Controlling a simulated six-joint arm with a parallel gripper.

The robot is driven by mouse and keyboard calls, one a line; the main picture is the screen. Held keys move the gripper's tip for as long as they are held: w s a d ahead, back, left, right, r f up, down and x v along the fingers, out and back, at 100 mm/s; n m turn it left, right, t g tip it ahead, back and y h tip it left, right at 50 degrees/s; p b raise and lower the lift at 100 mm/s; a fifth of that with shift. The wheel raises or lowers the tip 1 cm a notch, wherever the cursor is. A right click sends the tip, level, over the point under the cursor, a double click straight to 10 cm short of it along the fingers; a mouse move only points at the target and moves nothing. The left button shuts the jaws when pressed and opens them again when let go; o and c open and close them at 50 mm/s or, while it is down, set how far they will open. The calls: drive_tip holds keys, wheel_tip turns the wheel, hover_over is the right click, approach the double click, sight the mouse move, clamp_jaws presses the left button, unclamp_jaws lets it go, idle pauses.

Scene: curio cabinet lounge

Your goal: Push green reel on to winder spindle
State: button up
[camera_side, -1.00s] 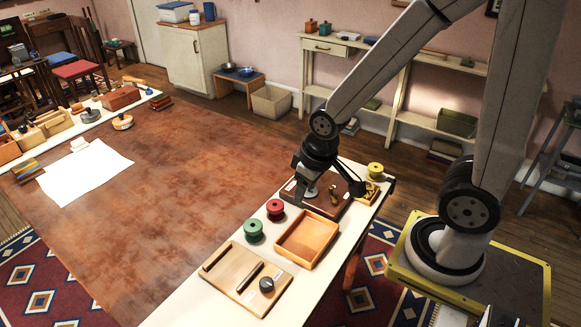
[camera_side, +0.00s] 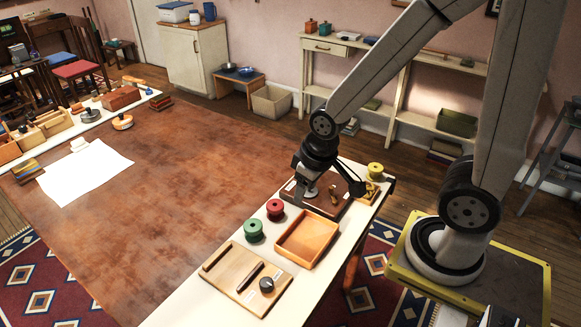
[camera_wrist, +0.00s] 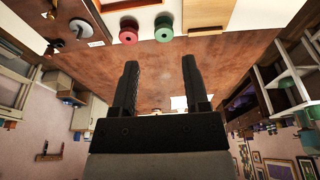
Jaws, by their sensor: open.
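The green reel (camera_side: 253,231) stands on the white table, beside and apart from the red reel (camera_side: 275,209). The green reel (camera_wrist: 164,28) shows at the top of the wrist view, right of the red reel (camera_wrist: 129,31). The winder is a dark wooden board (camera_side: 327,207) with a grey metal disc and a small crank-like piece; its board (camera_wrist: 75,12) is at the wrist view's top left. My gripper (camera_side: 322,188) hangs over the winder and partly hides it. Its two fingers (camera_wrist: 158,66) are apart with nothing between them. I cannot make out the spindle clearly.
An empty orange-brown tray (camera_side: 330,243) lies right of the reels. A light wooden board (camera_side: 233,284) with dark bars and a dark knob (camera_side: 267,285) is at the near end. A yellow reel (camera_side: 375,170) stands beyond the winder. The brown floor area at left is mostly clear.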

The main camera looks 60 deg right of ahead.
drive_tip(key=shift+o, duration=0.2)
drive_tip(key=o, duration=0.5)
drive_tip(key=n+g+y, duration=0.1)
drive_tip(key=n+g, duration=0.2)
drive_tip(key=n, duration=1.4)
hover_over(254, 222)
wheel_tip(254, 222, down, 14)
drive_tip(key=shift+s+f, duration=0.15)
drive_tip(key=shift+f, duration=0.1)
drive_tip(key=shift+w+f+n, duration=0.2)
drive_tip(key=shift+f+n, duration=0.25)
drive_tip(key=shift+n, duration=0.05)
drive_tip(key=shift+f, duration=0.1)
